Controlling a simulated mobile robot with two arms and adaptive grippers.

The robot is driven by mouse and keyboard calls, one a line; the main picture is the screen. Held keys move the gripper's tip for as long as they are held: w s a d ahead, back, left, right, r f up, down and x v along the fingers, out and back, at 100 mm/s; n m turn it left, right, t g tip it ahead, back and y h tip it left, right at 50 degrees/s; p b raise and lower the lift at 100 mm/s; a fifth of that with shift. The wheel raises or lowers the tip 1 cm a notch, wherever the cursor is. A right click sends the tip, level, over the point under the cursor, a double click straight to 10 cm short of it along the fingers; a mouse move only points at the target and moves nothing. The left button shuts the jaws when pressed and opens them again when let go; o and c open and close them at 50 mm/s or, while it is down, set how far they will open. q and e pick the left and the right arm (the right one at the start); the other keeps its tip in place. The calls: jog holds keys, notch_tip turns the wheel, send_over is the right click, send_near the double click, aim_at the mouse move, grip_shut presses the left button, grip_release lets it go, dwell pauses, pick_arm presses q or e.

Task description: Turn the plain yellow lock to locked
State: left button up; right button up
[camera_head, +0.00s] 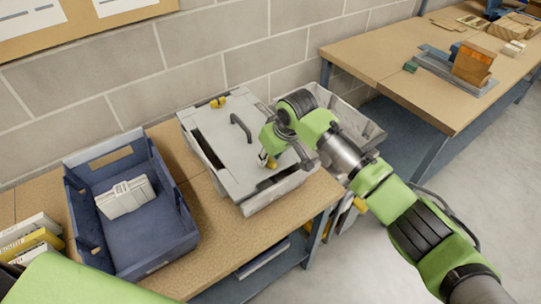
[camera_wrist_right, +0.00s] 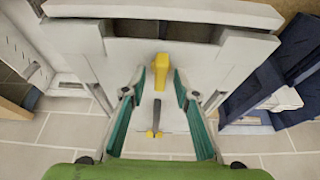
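A grey case (camera_head: 215,130) with a dark handle (camera_head: 241,126) on its lid stands on the wooden bench. A small yellow lock (camera_wrist_right: 161,72) shows on the case in the right wrist view, between the fingers of my right gripper (camera_wrist_right: 160,84). The fingers are apart, with gaps on both sides of the lock. In the head view my right gripper (camera_head: 266,160) is low over the front part of the lid and partly hides what is under it. Another yellow lock with dark parts (camera_head: 218,101) sits at the case's rear edge. My left gripper is out of view.
A blue bin (camera_head: 185,240) holding a pale package (camera_head: 127,197) stands left of the case. A grey bin (camera_head: 365,128) is to the right, behind my arm. A block wall (camera_head: 150,75) closes off the back. Another bench (camera_head: 375,60) stands at right.

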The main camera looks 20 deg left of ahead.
jog(key=shift+r, duration=0.1)
jog(key=v, duration=1.1)
jog(key=shift+s+d+r, duration=0.15)
jog(key=shift+s+r, duration=0.05)
jog(key=shift+r, duration=0.15)
